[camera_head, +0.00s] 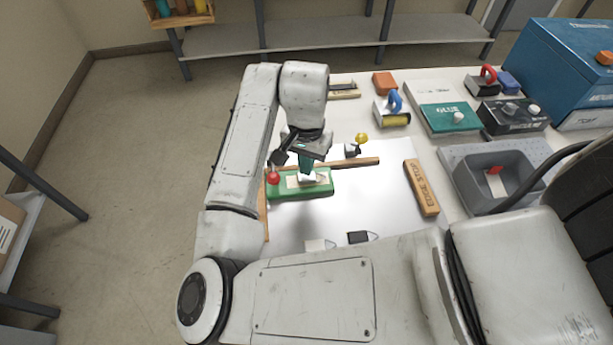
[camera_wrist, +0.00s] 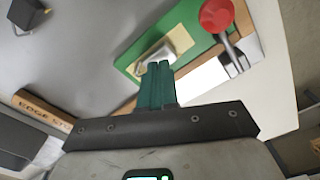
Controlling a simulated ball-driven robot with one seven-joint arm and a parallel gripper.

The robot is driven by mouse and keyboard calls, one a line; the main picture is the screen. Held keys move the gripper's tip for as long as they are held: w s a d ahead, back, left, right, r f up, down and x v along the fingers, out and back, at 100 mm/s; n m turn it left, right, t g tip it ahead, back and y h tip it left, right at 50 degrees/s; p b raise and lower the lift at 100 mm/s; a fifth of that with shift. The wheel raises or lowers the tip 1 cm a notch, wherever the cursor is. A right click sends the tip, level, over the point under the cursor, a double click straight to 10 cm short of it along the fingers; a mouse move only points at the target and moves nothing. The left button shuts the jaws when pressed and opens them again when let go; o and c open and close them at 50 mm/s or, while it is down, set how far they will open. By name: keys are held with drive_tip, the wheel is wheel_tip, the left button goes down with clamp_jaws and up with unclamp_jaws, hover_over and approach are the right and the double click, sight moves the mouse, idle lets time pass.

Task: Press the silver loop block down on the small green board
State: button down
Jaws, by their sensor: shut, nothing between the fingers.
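The small green board (camera_head: 316,190) lies on the white sheet below my gripper, with a pale tan patch on top. It also shows in the wrist view (camera_wrist: 200,22). The silver loop block (camera_wrist: 179,40) is on the tan patch; in the head view it is partly hidden under the fingers. My gripper (camera_wrist: 157,67) has its green fingers shut together with nothing between them. The fingertips are right beside the silver block and overlap the tan patch's edge in the wrist view. I cannot tell whether they touch it. In the head view my gripper (camera_head: 306,172) is over the board's middle.
A red knob (camera_head: 273,178) stands at the board's left end. A wooden strip (camera_head: 358,163) runs behind the board, with a yellow-knobbed tool (camera_head: 361,138) beyond. An edge stop block (camera_head: 421,188) and grey bin (camera_head: 480,203) are to the right. White sheet (camera_head: 370,205) between is clear.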

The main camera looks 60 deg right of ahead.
drive_tip(key=shift+f+b, duration=0.5)
drive_tip(key=shift+f, duration=0.45)
idle(1.4)
drive_tip(key=shift+r+p, duration=3.15)
drive_tip(key=shift+r, duration=0.45)
drive_tip(key=shift+f, duration=0.1)
